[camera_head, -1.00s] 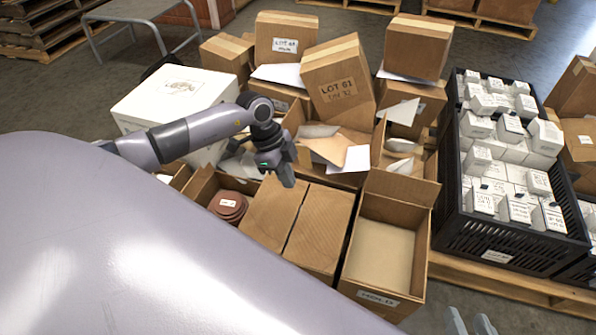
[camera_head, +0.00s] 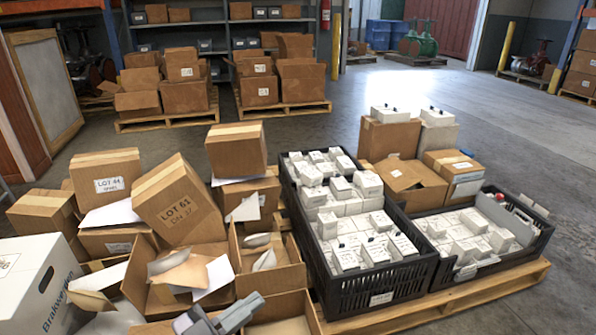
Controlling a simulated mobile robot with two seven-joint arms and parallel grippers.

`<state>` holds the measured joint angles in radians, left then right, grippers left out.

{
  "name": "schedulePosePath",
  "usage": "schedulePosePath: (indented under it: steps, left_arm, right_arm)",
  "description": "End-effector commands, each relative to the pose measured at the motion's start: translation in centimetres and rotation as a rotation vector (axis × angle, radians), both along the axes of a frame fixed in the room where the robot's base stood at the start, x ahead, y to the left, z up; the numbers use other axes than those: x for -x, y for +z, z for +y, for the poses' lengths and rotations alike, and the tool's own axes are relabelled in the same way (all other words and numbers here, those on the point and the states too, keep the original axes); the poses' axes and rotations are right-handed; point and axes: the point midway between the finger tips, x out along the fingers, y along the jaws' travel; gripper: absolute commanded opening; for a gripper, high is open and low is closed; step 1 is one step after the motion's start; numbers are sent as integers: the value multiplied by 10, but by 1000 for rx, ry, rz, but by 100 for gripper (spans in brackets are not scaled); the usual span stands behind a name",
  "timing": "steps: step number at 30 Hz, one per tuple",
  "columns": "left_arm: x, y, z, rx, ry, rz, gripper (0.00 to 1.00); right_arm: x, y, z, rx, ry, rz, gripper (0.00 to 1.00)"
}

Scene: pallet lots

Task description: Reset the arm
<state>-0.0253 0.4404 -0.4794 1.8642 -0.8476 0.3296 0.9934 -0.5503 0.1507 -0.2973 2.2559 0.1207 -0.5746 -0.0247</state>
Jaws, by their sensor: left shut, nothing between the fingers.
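My left gripper (camera_head: 240,309) shows at the bottom edge of the head view, left of the middle. It is grey, its fingers are together, and nothing is held between them. It appears in front of an open cardboard box (camera_head: 290,304), and I cannot tell how far above it. Most of my left arm is cut off by the lower edge. My right gripper is outside the view.
Open cartons with papers and the tilted LOT 61 box (camera_head: 178,205) crowd the left, beside a white box (camera_head: 38,285). A black crate (camera_head: 385,278) of small white boxes stands on a wooden pallet (camera_head: 470,300).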

Motion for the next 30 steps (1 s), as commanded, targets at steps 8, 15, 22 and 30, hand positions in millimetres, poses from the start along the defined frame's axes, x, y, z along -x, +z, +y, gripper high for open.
schedulePosePath:
  steps: [8, 15, 22, 30]
  left_arm:
    - [19, -25, 42, 103, 436, 292, 0]
    - [85, -79, 47, -7, 503, 706, 0]
    - [95, -42, 59, -60, 528, 759, 0]
    - [102, -6, 77, -95, 580, 781, 0]
  right_arm:
    - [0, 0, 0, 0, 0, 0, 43]
    - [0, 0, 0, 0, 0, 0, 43]
    - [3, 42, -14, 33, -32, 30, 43]
    - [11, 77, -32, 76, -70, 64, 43]
